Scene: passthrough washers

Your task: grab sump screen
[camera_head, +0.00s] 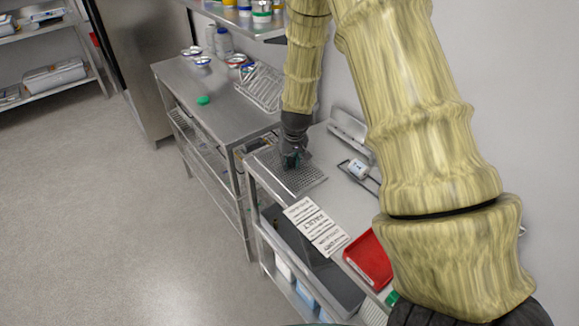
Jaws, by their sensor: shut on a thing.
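The sump screen (305,180) looks like a flat, perforated grey metal sheet. It lies on the metal counter near that counter's far end. My gripper (291,163) points down at the far part of the screen, with its fingers at the screen's surface. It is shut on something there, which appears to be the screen. The fingertips are small and dark, so the exact contact is hard to see. The screen looks level and at the counter top; I cannot tell whether it is lifted.
A second steel table (222,108) holds a wire rack (262,88) and a green item (203,100). The floor at left is clear.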

